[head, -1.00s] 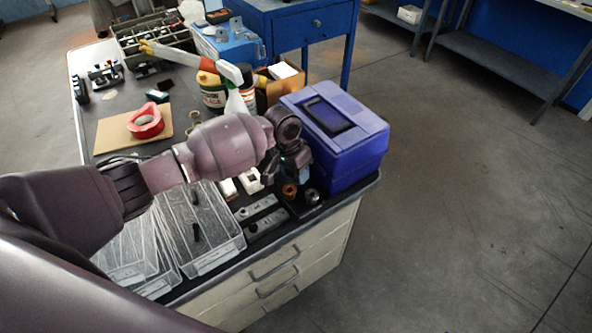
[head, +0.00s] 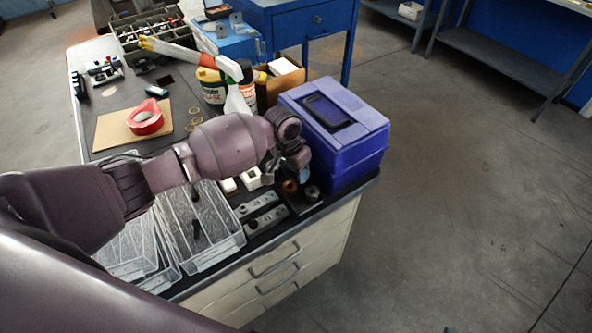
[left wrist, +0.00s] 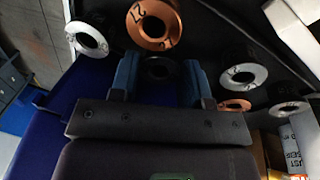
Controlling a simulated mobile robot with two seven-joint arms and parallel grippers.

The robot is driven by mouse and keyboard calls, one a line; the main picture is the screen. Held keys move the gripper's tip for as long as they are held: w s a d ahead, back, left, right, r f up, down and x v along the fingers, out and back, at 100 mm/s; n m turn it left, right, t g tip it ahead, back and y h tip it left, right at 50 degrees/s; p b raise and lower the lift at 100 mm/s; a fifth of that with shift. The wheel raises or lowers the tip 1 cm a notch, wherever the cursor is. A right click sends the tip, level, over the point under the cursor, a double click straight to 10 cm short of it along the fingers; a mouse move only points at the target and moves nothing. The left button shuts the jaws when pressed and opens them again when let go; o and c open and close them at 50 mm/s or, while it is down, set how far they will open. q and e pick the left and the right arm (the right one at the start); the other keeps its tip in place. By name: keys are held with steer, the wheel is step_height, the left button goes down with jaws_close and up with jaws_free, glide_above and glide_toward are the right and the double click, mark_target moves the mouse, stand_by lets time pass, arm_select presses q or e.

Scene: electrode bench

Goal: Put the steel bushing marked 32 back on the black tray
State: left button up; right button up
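My left gripper (head: 301,172) is over the black tray (head: 303,207) beside the blue box; the wrist view shows its two blue fingers (left wrist: 158,78) closed around a dark, shaded ring-shaped bushing (left wrist: 158,68). No number is readable on it. On the tray, a steel bushing (left wrist: 87,40) and a copper bushing (left wrist: 153,22) lie just beyond the fingers. A marked steel bushing (left wrist: 237,70), a copper bushing (left wrist: 235,105) and another steel bushing (left wrist: 288,112) lie to the right. The head view shows a copper bushing (head: 289,187) and a steel bushing (head: 312,193). My right gripper is out of view.
The blue box (head: 345,150) stands close to the right of the gripper. Metal blocks (head: 262,221) and clear bins (head: 212,240) lie left of the tray. A spray bottle (head: 236,100) and cans stand behind. The bench's front edge is close to the tray.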

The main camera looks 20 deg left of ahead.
arm_select(q)
steer(key=o, duration=0.4)
steer(key=shift+o, duration=0.2)
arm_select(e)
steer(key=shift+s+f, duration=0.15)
arm_select(q)
steer(key=shift+r, duration=0.25)
step_height(320, 180, up, 10)
steer(key=a+p, duration=0.2)
steer(key=shift+s, duration=0.15)
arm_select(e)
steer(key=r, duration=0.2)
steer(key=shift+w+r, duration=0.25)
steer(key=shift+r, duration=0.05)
arm_select(q)
steer(key=shift+r, duration=0.1)
